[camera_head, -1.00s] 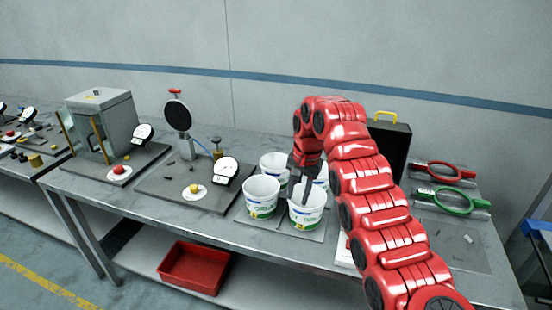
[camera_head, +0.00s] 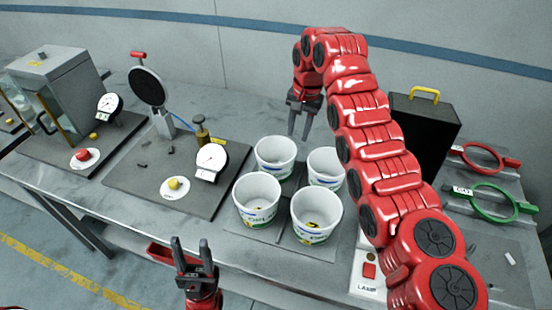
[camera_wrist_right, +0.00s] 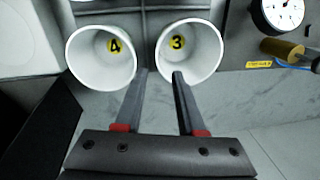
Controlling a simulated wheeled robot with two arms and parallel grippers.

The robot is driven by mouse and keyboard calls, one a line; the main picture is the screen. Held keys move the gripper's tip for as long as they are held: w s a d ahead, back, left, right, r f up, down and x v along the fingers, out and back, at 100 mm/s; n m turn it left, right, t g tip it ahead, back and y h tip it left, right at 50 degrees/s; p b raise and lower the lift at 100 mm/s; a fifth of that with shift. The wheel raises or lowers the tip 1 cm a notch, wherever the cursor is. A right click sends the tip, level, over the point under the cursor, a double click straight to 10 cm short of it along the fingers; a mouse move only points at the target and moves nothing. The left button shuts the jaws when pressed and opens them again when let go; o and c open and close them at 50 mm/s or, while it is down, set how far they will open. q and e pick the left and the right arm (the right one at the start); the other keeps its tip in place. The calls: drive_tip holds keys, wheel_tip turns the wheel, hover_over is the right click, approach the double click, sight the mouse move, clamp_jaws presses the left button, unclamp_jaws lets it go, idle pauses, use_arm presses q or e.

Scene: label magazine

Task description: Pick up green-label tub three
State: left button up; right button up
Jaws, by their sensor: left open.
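Four white tubs stand in a two-by-two group on grey plates. In the right wrist view, tub three (camera_wrist_right: 190,52) shows a yellow "3" inside its bottom; tub four (camera_wrist_right: 101,56) is left of it. In the head view, tub three (camera_head: 275,157) appears to be the back left one and tub four (camera_head: 325,168) the back right one. Their labels are mostly hidden. My right gripper (camera_head: 298,136) is open and empty above and behind tub three; its fingers also show in the right wrist view (camera_wrist_right: 159,74). My left gripper (camera_head: 191,242) is open and empty before the table's front edge.
The front tubs (camera_head: 257,200) stand close to tub three. A dial gauge (camera_head: 211,160) stands to their left. A black case (camera_head: 424,135) with a yellow handle and green (camera_head: 490,201) and red ring tools (camera_head: 484,158) are at right. Bare tabletop lies behind the tubs.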

drive_tip(key=p, duration=0.3)
hover_over(292, 169)
drive_tip(key=f, duration=0.6)
drive_tip(key=w+f, duration=0.1)
drive_tip(key=f, duration=0.2)
drive_tip(key=shift+d, duration=0.2)
drive_tip(key=shift+s+f, duration=0.1)
drive_tip(key=shift+f, duration=0.25)
wheel_tip(292, 169, down, 4)
drive_tip(key=p, duration=0.3)
drive_tip(key=shift+s+a+r, duration=0.1)
drive_tip(key=shift+s, duration=0.05)
drive_tip(key=shift+f, duration=0.95)
clamp_jaws()
